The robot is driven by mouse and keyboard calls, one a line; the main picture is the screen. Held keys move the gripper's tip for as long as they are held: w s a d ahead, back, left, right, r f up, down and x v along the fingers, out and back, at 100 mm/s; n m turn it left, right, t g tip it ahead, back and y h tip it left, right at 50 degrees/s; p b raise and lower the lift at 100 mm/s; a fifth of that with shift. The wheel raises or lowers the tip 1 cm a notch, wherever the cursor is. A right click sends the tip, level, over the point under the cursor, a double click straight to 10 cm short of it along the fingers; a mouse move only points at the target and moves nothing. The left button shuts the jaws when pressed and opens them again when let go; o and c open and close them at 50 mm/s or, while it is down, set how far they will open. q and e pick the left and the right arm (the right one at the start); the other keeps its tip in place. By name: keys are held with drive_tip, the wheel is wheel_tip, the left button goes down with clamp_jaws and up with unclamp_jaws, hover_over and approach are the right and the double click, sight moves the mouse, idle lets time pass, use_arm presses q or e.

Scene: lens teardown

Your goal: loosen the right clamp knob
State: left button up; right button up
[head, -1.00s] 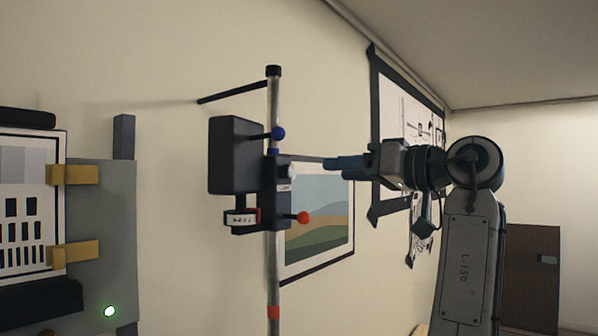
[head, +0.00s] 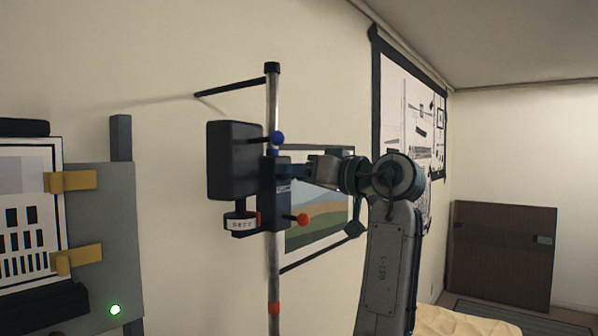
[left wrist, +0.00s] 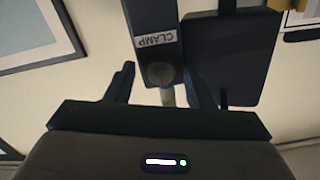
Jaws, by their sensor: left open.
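A dark clamp carriage (head: 267,202) sits on the upright metal post (head: 273,262). In the left wrist view its face carries a white CLAMP label (left wrist: 156,42) beside a round grey knob (left wrist: 159,75). My left gripper (head: 288,171) is at the carriage's right side in the head view and hides that knob there. In the left wrist view the open fingers of my left gripper (left wrist: 162,84) stand on either side of the knob; whether they touch it I cannot tell. My right gripper is not in view.
A black box (head: 232,160) is mounted left of the post. A blue knob (head: 278,138) is above and a red knob (head: 303,219) below my gripper. A landscape picture (head: 322,212) hangs behind. A grey panel with a chart (head: 107,225) stands at left.

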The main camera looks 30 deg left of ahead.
use_arm(q)
drive_tip(key=c, duration=1)
drive_tip(key=shift+f+n+b, duration=0.1)
drive_tip(key=shift+n+b, duration=0.4)
drive_tip(key=shift+b, duration=0.2)
drive_tip(key=n+b, duration=0.3)
drive_tip(key=shift+s+f+b, duration=0.1)
drive_tip(key=shift+b, duration=0.2)
drive_tip(key=n+b, duration=0.2)
drive_tip(key=shift+n, duration=0.4)
drive_tip(key=n+b, duration=0.1)
drive_tip(key=n, duration=0.1)
drive_tip(key=shift+n+b, duration=0.3)
drive_tip(key=shift+b, duration=0.1)
drive_tip(key=n+b, duration=0.1)
drive_tip(key=n, duration=0.1)
drive_tip(key=shift+n, duration=0.4)
drive_tip(key=n+b, duration=0.1)
drive_tip(key=n, duration=0.2)
drive_tip(key=shift+r+n+b, duration=0.2)
drive_tip(key=shift+n+b, duration=0.1)
drive_tip(key=shift+n, duration=1)
